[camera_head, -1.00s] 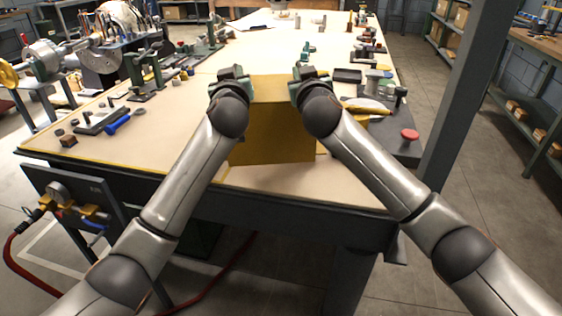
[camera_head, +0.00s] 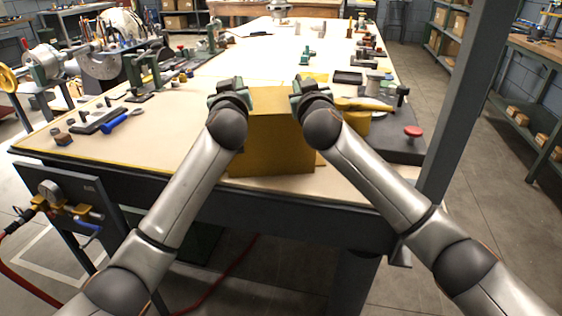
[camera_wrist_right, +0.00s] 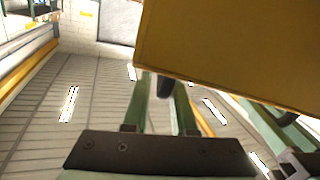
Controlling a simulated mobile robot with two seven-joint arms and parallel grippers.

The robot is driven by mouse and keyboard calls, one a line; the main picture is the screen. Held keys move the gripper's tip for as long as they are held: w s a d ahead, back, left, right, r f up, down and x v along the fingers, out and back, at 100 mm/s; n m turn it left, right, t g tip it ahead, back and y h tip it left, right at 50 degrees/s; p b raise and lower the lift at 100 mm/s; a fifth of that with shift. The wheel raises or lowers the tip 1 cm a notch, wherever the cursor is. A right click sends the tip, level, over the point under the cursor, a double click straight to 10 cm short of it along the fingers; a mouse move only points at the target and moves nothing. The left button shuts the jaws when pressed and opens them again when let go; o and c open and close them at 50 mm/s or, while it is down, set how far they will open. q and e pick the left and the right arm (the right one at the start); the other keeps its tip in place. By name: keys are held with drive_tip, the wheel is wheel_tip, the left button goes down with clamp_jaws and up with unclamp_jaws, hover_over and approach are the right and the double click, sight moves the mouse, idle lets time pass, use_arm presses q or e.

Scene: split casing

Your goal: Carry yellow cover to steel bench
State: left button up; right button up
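The yellow cover (camera_head: 272,145), a box-like piece, is between my two grippers at the front edge of the big table. My left gripper (camera_head: 238,92) is at its left side and my right gripper (camera_head: 300,92) at its right side. In the right wrist view the cover (camera_wrist_right: 235,50) fills the upper right. The green fingers of my right gripper (camera_wrist_right: 163,85) close around a dark stub beside it. My left gripper's fingertips are hidden in the head view, but its pose mirrors the right one. I cannot tell which surface is the steel bench.
The light-topped table (camera_head: 190,115) carries tools at left, including a blue-handled one (camera_head: 114,123). At right are a round yellow part (camera_head: 356,122) and a red knob (camera_head: 413,131). A grey post (camera_head: 462,100) stands at right, with a wood-topped bench (camera_head: 535,62) beyond it.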

use_arm(q)
drive_tip(key=o, duration=0.3)
drive_tip(key=shift+d, duration=0.1)
use_arm(e)
drive_tip(key=o, duration=0.3)
drive_tip(key=shift+a+r, duration=0.1)
drive_tip(key=shift+r, duration=0.05)
use_arm(q)
drive_tip(key=shift+s+d, duration=0.1)
drive_tip(key=shift+s, duration=0.1)
use_arm(e)
drive_tip(key=shift+s, duration=0.15)
use_arm(q)
drive_tip(key=s, duration=1.1)
drive_tip(key=shift+s+d, duration=0.35)
use_arm(e)
drive_tip(key=s, duration=1.1)
drive_tip(key=shift+s+d, duration=0.4)
drive_tip(key=shift+d, duration=0.05)
